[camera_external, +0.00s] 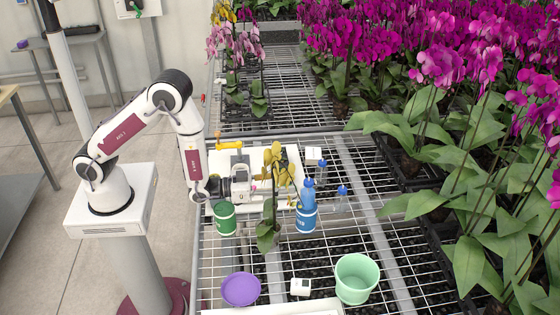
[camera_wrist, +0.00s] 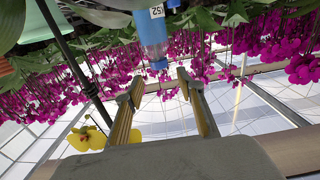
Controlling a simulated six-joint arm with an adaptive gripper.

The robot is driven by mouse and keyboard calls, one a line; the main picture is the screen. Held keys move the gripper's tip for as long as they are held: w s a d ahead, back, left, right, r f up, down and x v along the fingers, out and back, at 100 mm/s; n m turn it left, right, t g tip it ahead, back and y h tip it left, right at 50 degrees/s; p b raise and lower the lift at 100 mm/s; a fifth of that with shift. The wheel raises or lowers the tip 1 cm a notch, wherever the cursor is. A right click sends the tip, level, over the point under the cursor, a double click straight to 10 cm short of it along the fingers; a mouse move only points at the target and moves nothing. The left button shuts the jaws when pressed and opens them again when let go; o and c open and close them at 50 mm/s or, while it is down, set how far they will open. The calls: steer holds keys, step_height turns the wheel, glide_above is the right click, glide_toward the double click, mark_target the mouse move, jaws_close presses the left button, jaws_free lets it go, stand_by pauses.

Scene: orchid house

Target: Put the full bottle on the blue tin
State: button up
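The full bottle (camera_external: 309,193) is blue with a narrow blue top. It stands upright on or in the blue tin (camera_external: 305,220); I cannot tell exactly how its base rests.
Clear bottles with blue caps (camera_external: 321,170) (camera_external: 342,190) stand behind and right. A green tin (camera_external: 224,219) is below my gripper. A yellow orchid (camera_external: 273,200) stands in front.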

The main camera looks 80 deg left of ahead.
steer(key=shift+s, duration=2.15)
steer(key=shift+r, duration=0.1)
steer(key=s+a+r+g, duration=0.4)
steer(key=s+r+g, duration=0.4)
steer(key=s+r, duration=0.4)
steer(key=s+a+r+g, duration=0.1)
steer(key=s+g, duration=0.1)
steer(key=s, duration=0.8)
steer(key=s+a+r+g, duration=0.1)
steer(key=s+a+g, duration=0.1)
steer(key=s, duration=0.9)
steer(key=shift+a, duration=0.25)
